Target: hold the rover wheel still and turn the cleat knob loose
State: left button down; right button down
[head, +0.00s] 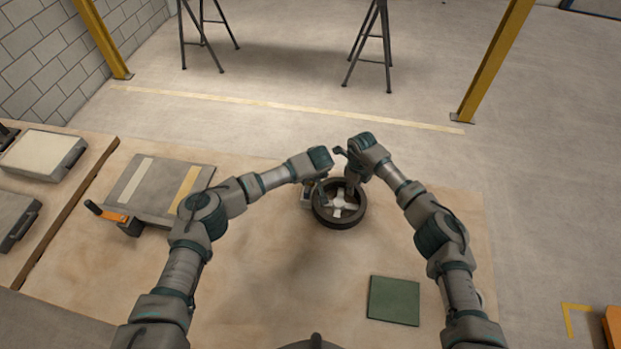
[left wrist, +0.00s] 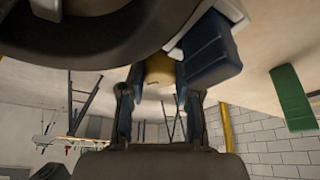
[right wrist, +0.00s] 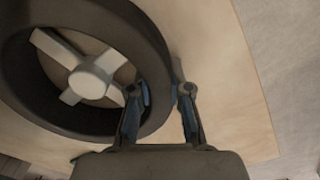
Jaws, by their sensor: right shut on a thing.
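The rover wheel (head: 343,223), a dark tyre with pale cross-shaped spokes, lies flat on the bench. My right gripper (head: 353,188) is shut on the far right part of its tyre; in the right wrist view the tyre (right wrist: 153,70) passes between the fingers (right wrist: 162,92). My left gripper (head: 316,190) is at the wheel's left side. In the left wrist view its fingers (left wrist: 160,92) stand apart on either side of a yellow knob (left wrist: 160,70), with a slim gap showing. A blue cleat block (left wrist: 210,55) is beside the knob. The knob is hidden in the head view.
A green square mat (head: 394,301) lies at the front right of the bench. Bare bench (head: 270,270) lies in front of the wheel. Yellow posts and stands rise beyond.

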pick_arm(q)
jog(key=shift+d+n+g+y, duration=0.1)
jog(key=shift+n+g+y, duration=0.3)
jog(key=shift+n, duration=1.1)
jog(key=c, duration=0.8)
grip_release()
jog(key=shift+r, duration=0.1)
jog(key=v, duration=1.1)
jog(key=shift+s+d+r, duration=0.2)
jog(key=shift+s+r, duration=0.05)
